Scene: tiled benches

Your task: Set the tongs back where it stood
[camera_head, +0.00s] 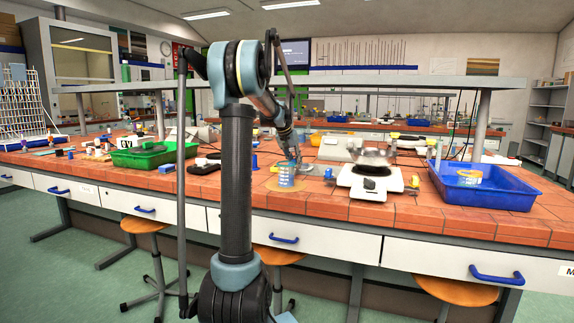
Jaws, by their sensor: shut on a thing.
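My gripper (294,157) is low over the red tiled bench, right of the middle of my arm. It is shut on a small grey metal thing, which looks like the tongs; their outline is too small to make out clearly. A clear beaker with blue marks (286,176) stands just below and in front of the gripper, on a round tan mat (272,186). I cannot tell whether the held thing touches the beaker or the bench.
A white balance (368,184) with a metal bowl (374,157) stands right of the gripper. A blue tray (484,196) is further right. A green tray (150,158) is at the left. A grey shelf (400,82) spans above the bench. Bare tiles lie along the front edge.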

